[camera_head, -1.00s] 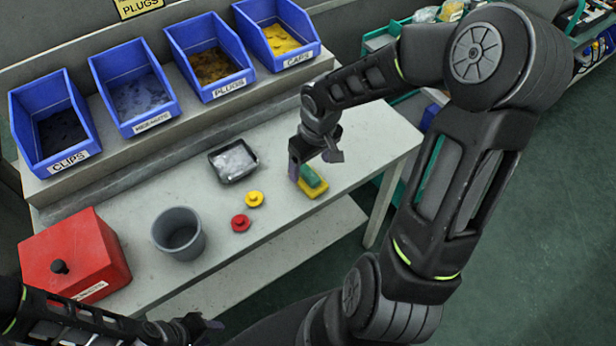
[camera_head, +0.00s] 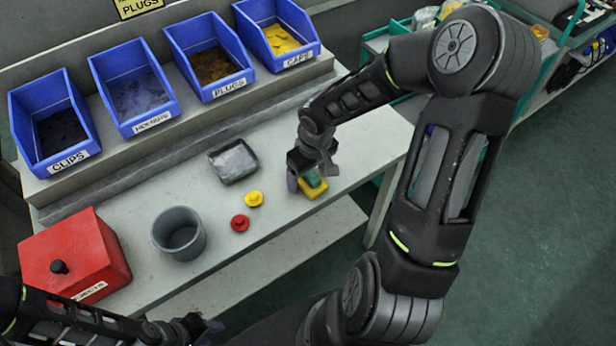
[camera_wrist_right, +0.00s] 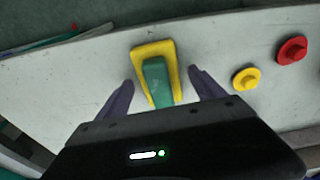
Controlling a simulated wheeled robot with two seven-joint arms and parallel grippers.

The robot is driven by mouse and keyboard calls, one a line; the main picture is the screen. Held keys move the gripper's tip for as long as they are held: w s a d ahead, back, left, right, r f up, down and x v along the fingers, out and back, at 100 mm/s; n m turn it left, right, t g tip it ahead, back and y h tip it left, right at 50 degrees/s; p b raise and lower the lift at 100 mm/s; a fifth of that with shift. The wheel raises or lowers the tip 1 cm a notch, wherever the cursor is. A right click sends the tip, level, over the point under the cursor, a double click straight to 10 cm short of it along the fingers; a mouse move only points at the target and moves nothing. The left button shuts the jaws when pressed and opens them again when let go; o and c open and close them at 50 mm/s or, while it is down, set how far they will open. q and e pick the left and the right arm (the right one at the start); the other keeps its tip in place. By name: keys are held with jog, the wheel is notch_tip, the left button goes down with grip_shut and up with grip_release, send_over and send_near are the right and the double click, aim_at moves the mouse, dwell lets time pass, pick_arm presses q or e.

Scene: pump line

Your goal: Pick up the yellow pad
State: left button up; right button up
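The yellow pad (camera_head: 316,190) lies on the grey bench near its right end, with a green block (camera_head: 313,178) on top of it. In the right wrist view the yellow pad (camera_wrist_right: 141,52) and the green block (camera_wrist_right: 157,80) lie between the two fingers. My right gripper (camera_wrist_right: 165,88) is open, its fingers on either side of the pad with a gap at each side. In the head view my right gripper (camera_head: 311,180) is low over the pad and partly hides it. My left gripper (camera_head: 208,330) is at the lower left, off the bench front; its fingers are unclear.
A yellow knobbed disc (camera_head: 254,199) and a red one (camera_head: 240,223) lie left of the pad. A black tray (camera_head: 234,178), a grey cup (camera_head: 180,250) and a red box (camera_head: 75,256) stand on the bench. Blue bins (camera_head: 208,56) line the raised shelf behind.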

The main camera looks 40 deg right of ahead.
jog(key=c, duration=1.5)
jog(key=shift+o, duration=0.2)
jog(key=shift+r, duration=0.15)
notch_tip(320, 180, up, 10)
jog(key=shift+f+p, duration=0.1)
jog(key=shift+p, duration=0.2)
